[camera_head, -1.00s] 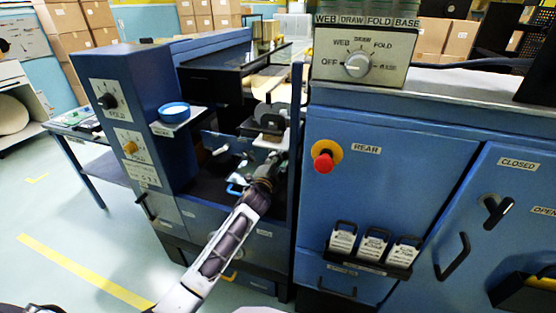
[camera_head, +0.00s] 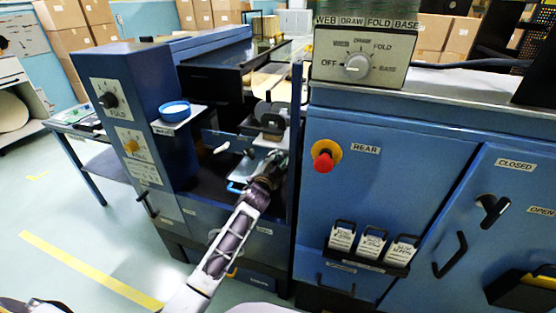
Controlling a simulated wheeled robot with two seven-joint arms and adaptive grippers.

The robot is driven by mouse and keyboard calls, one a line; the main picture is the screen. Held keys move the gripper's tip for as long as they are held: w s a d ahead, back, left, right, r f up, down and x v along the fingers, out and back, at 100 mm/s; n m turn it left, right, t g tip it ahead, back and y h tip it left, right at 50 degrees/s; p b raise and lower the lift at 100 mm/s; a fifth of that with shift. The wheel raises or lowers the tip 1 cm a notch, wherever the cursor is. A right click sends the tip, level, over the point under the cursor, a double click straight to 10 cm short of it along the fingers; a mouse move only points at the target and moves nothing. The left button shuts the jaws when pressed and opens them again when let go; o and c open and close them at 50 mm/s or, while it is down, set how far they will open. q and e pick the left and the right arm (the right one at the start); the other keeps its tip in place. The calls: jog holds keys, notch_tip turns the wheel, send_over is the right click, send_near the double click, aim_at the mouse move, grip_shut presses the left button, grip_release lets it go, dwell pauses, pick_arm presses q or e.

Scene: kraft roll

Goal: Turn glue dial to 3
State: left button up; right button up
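Two dials sit on the blue panel at the left: an upper black knob (camera_head: 109,100) on a white scale plate, and a lower orange-yellow knob (camera_head: 131,146) on another plate. The lower plate's lettering is too small to read, so I cannot tell for sure that it is the glue dial or what number it points to. My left gripper (camera_head: 273,166) is inside the machine's open bay, well to the right of both knobs and apart from them. Its fingers are small and dark against the bay, so their opening is unclear. My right gripper is not in view.
A blue round lid or cup (camera_head: 174,109) stands on a small shelf beside the dial panel. A selector box (camera_head: 362,60) sits on the right cabinet, above a red stop button (camera_head: 323,161). A blue upright post separates the bay from that cabinet. The floor at left is clear.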

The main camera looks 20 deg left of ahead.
pick_arm(q)
jog(key=shift+o, duration=1.2)
jog(key=shift+s, duration=0.15)
jog(key=s, duration=1.1)
jog(key=shift+s+a, duration=0.2)
jog(key=shift+s, duration=0.15)
